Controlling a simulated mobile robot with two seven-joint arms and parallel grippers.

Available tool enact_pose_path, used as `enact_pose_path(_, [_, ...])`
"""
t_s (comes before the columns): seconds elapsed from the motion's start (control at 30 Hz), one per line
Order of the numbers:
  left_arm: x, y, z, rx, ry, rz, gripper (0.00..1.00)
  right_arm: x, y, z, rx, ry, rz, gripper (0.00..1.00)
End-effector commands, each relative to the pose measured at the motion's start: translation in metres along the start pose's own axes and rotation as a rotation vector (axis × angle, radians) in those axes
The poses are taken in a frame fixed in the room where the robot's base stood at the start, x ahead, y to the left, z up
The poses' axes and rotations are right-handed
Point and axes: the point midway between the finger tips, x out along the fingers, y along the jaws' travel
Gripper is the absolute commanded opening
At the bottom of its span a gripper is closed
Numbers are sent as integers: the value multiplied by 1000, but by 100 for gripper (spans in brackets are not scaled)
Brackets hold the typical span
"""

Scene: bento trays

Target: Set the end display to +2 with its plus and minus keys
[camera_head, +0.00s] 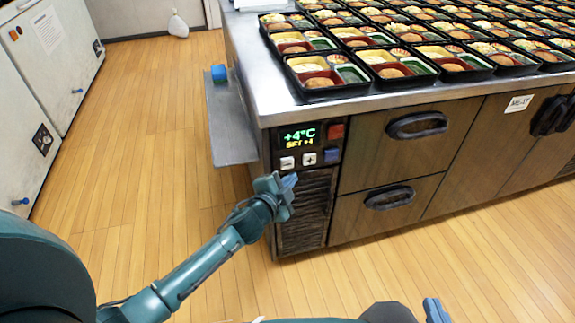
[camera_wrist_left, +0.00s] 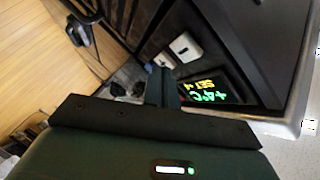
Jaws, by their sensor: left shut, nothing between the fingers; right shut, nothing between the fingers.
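The end display (camera_head: 300,137) is lit green on the counter's end panel and reads +4°C with SET +4 below. It also shows in the left wrist view (camera_wrist_left: 207,92), turned over. Beneath it are the white minus key (camera_head: 287,162) and, to its right, the white plus key (camera_head: 309,159). My left gripper (camera_head: 290,182) is shut and empty, just below the keys in the head view. In the left wrist view its fingers (camera_wrist_left: 161,82) stand close to the keys; I cannot tell whether they touch. My right gripper (camera_head: 436,311) is shut and empty at the bottom edge, away from the panel.
A red key (camera_head: 336,131) and a blue key (camera_head: 332,155) sit right of the display. Several filled bento trays (camera_head: 325,88) cover the counter top. A grey side shelf (camera_head: 232,135) with a blue block (camera_head: 219,73) juts out left.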

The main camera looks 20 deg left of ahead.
Motion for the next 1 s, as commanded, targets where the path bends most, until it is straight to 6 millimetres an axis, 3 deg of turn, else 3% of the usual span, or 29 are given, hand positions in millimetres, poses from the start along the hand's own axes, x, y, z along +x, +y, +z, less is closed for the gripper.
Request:
enact_pose_path(0.23, [11,-9,8,0,0,0,0,-1,0,0,-1,-1,0,0])
enact_pose_path(1.0, [12,-9,9,-1,0,0,0,-1,0,4,0,-12,-1,0])
